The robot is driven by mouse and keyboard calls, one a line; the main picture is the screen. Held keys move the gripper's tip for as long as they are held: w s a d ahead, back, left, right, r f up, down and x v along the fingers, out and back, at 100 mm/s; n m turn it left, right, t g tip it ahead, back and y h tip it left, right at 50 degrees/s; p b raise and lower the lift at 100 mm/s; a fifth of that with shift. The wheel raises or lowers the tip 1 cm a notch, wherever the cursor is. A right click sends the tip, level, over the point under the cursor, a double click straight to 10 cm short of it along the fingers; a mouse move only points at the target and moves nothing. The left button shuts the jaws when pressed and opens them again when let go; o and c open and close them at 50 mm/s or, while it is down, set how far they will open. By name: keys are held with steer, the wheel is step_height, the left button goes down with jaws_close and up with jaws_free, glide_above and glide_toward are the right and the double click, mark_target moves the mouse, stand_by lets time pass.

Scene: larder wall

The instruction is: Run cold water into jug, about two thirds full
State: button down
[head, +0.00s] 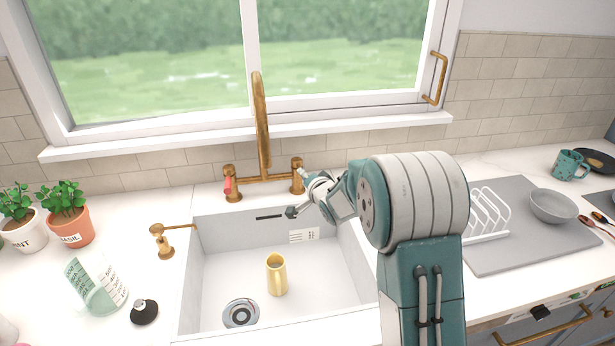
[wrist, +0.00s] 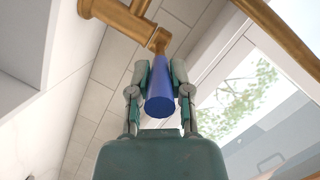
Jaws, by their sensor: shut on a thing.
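The brass bridge tap (head: 262,125) stands behind the sink, with a red lever (head: 227,185) on its left valve. My gripper (head: 306,178) is at the right valve (head: 297,178). In the wrist view its two fingers (wrist: 160,88) are shut on a blue tap lever (wrist: 160,95), one on each side. The lever is largely hidden in the head view. A yellow jug (head: 277,275) stands upright on the sink floor, in front of the tap. I see no water stream from the spout, and the jug's inside cannot be made out.
The white sink (head: 215,265) has a round drain (head: 241,313) left of the jug. At left are a brass soap pump (head: 162,242), a clear bottle (head: 98,288) and potted herbs (head: 66,212). A grey mat (head: 515,240) with a white rack (head: 487,215) and bowl (head: 553,206) lies right.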

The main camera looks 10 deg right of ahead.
steer(key=shift+a+m+h, duration=0.4)
steer(key=shift+h, duration=0.1)
steer(key=shift+f, duration=0.1)
steer(key=c, duration=0.6)
jaws_free()
steer(key=shift+o, duration=0.2)
steer(key=shift+s, duration=0.1)
steer(key=v, duration=1.1)
steer(key=shift+s, duration=0.4)
